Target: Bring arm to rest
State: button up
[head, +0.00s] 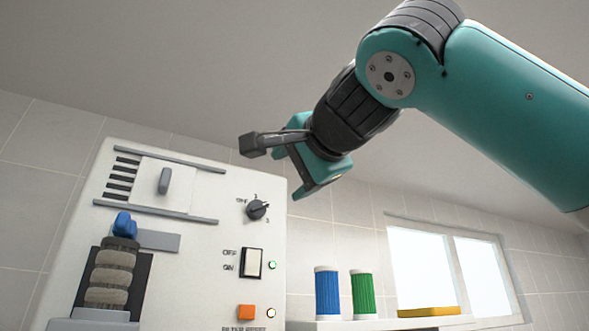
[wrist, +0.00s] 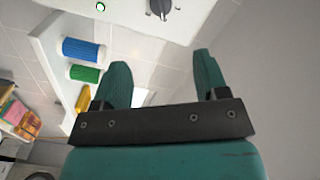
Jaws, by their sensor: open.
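My arm reaches in from the upper right of the head view, its teal link high and bent down at a black wrist. My gripper (head: 287,165) hangs in the air in front of the white machine panel (head: 200,235), near its upper right edge, and touches nothing that I can see. In the wrist view my gripper (wrist: 162,66) shows two teal fingers spread apart, with nothing between them.
The panel carries a black dial (head: 257,209), a rocker switch (head: 251,263), an orange button (head: 246,312) and a filter column (head: 110,272). Right of it, a white shelf (head: 385,323) holds a blue roll (head: 327,292), a green roll (head: 362,294) and a yellow item (head: 429,311).

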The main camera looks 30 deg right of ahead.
dwell(0.3)
jog(key=w+a+f+n+g+y, duration=0.2)
jog(key=w+a+f+n+g, duration=0.15)
jog(key=f+n, duration=0.6)
jog(key=w+a+f+n+g+y, duration=0.25)
jog(key=a+f+n, duration=0.2)
jog(key=f, duration=1.05)
jog(key=s+d+f+n+g, duration=0.1)
jog(key=s+f+g, duration=0.25)
jog(key=f, duration=0.55)
jog(key=s+d+f+n+g, duration=0.1)
jog(key=s+f+n+g, duration=0.2)
jog(key=f, duration=0.6)
jog(key=s+d+f+n+g, duration=0.1)
jog(key=s+f+g, duration=0.4)
jog(key=s+f, duration=0.5)
jog(key=s+d, duration=0.1)
jog(key=s, duration=0.2)
jog(key=shift+s, duration=0.2)
jog(key=shift+f+g, duration=0.1)
jog(key=shift+g, duration=0.15)
